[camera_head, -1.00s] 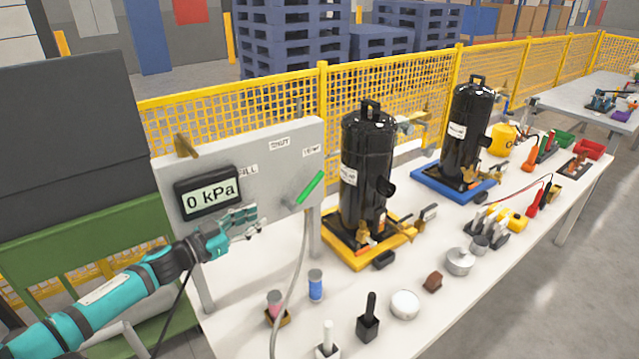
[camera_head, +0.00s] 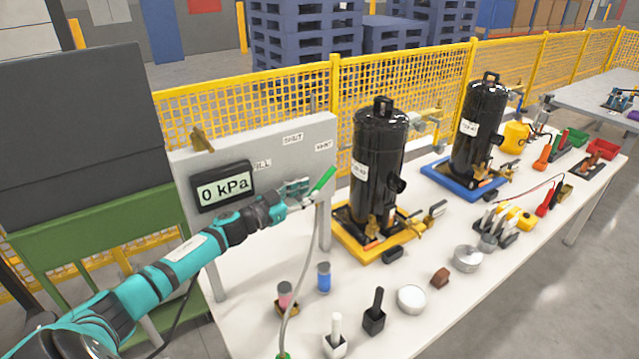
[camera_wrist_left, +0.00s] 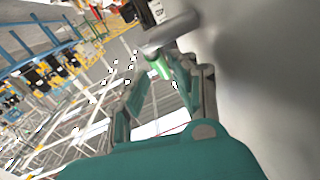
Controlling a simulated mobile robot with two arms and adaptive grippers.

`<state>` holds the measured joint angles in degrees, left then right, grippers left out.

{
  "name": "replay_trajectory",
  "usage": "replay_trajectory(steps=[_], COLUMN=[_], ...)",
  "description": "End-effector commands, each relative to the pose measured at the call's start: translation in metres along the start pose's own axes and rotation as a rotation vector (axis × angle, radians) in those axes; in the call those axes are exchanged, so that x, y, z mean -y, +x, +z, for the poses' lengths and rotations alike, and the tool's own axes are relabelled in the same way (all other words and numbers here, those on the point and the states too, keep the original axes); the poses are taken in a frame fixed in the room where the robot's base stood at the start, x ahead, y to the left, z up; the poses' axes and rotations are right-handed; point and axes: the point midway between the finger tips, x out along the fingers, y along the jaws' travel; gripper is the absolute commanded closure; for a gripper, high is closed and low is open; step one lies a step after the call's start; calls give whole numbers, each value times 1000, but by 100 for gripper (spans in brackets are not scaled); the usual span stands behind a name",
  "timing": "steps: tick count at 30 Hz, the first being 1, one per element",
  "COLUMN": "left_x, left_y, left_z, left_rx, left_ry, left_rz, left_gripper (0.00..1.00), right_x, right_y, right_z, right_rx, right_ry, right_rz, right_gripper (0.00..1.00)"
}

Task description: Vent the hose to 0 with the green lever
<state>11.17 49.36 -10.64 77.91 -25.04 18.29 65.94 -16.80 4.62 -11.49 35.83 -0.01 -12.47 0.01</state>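The green lever (camera_head: 322,182) is on the grey panel (camera_head: 245,150) and slants up to the right, toward the label that seems to read VENT. The black display (camera_head: 222,187) reads 0 kPa. The pale hose (camera_head: 304,265) hangs from below the lever down to the front of the table. My left gripper (camera_head: 305,190) is at the lever's lower left. In the left wrist view my left gripper's fingers (camera_wrist_left: 165,95) are apart, with the green lever (camera_wrist_left: 160,67) near their tips; firm contact cannot be told. My right gripper is out of view.
A black tank (camera_head: 378,160) on a yellow base stands right of the panel, and another black tank (camera_head: 480,130) on a blue base stands beyond. Small pots and blocks, including a white puck (camera_head: 411,299), stand along the front of the white table. Yellow mesh fencing (camera_head: 270,95) runs behind.

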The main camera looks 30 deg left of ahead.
Motion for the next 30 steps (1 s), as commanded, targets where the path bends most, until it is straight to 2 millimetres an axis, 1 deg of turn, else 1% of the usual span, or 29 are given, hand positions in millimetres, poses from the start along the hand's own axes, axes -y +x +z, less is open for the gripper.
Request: replay_trajectory(steps=[1, 3, 6, 9, 13, 21, 27, 30], left_x=[1, 0, 0, 0, 0, 0, -1, -1], left_y=[10, 21, 34, 43, 48, 49, 49, 49], left_z=[-3, -3, -2, -1, 0, 1, 0, 1], left_rx=[-3, -3, -2, -1, 0, 1, 1, 1], left_ry=[-2, -2, -3, -3, -1, -1, -1, 0], left_rz=[-2, 0, -2, -1, 1, 1, 1, 2], left_gripper=[73, 73, 73, 73, 73, 73, 100, 100], right_x=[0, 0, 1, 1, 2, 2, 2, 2], right_y=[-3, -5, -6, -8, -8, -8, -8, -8], right_z=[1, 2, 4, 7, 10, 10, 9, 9], right_rx=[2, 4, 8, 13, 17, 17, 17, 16], right_ry=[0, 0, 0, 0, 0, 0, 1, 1], right_rz=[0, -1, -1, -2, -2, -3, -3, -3], right_gripper=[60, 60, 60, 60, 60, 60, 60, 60])
